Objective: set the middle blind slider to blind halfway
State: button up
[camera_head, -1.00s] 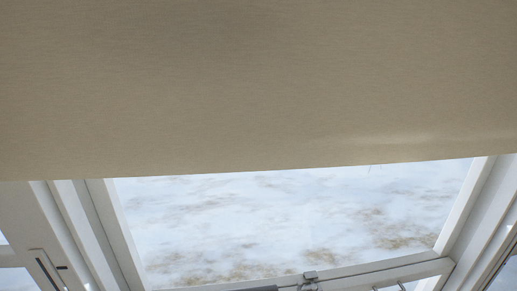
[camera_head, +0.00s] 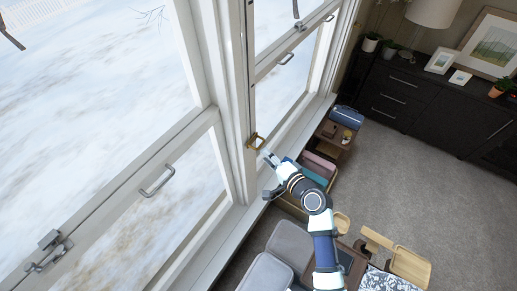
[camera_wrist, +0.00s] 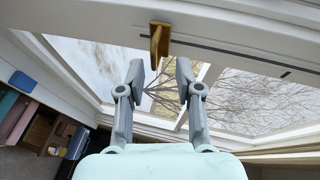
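A small brass-coloured slider (camera_head: 255,142) sits low on the white post (camera_head: 236,95) between two windows. In the wrist view the slider (camera_wrist: 159,40) sticks out of the post, beyond my fingertips and roughly centred between them. A thin dark slot (camera_wrist: 243,60) runs along the post to its right in that view. My gripper (camera_head: 267,176) is open and empty, just below and to the right of the slider in the head view. In the wrist view my gripper (camera_wrist: 160,71) has its fingers apart, with a gap to the slider. The blind is not in view now.
Window handles (camera_head: 157,181) stick out on the frames to the left. A low wooden shelf (camera_head: 333,140) with coloured boxes stands behind my gripper. A dark cabinet (camera_head: 430,105) stands farther right. Grey seats (camera_head: 289,243) and a wooden tray (camera_head: 410,268) are at the bottom.

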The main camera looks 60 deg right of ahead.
aim_at(261, 144)
jog(key=shift+m, duration=0.4)
jog(key=w+d, duration=0.1)
jog(key=w+d+f, duration=0.1)
jog(key=w+d, duration=0.1)
jog(key=w+d+f, duration=0.1)
jog(key=w+d, duration=0.1)
jog(key=shift+w+d+f, duration=0.15)
jog(key=shift+w+d, duration=0.05)
jog(key=shift+c, duration=0.3)
grip_shut()
